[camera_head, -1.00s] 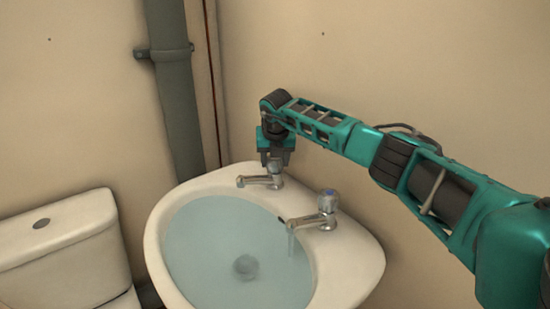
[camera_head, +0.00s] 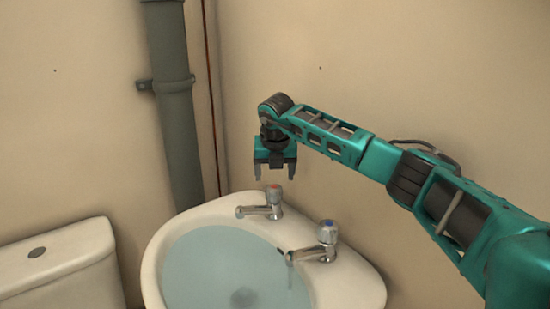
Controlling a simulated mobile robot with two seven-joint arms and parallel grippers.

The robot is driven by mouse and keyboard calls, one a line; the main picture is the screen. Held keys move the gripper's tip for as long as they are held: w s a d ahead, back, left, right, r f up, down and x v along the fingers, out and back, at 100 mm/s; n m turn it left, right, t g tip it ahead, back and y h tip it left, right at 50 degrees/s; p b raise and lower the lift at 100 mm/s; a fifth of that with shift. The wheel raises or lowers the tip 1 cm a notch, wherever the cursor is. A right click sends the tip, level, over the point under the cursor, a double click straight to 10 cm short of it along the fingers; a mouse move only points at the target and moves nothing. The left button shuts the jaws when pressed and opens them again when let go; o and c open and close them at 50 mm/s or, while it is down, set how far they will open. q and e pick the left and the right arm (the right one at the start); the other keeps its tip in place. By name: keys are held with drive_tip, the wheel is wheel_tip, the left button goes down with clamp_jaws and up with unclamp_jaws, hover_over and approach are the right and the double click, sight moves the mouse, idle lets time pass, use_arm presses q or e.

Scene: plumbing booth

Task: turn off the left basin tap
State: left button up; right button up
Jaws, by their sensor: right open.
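The left basin tap (camera_head: 262,207) is chrome with a red-marked top and stands on the back rim of the white basin (camera_head: 372,290). No stream shows at its spout. The right tap (camera_head: 318,246) has a blue-marked top, and a little water shows just under its spout. My right gripper (camera_head: 274,175) is open and empty, fingers pointing down, a little above the left tap's handle and apart from it. My left gripper is not in view.
The basin holds bluish water (camera_head: 215,270). A white toilet cistern (camera_head: 65,265) stands at the left. A thick grey pipe (camera_head: 175,110) runs up the wall behind the basin. The wall is close behind the taps.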

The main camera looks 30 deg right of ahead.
drive_tip(key=shift+v, duration=2.7)
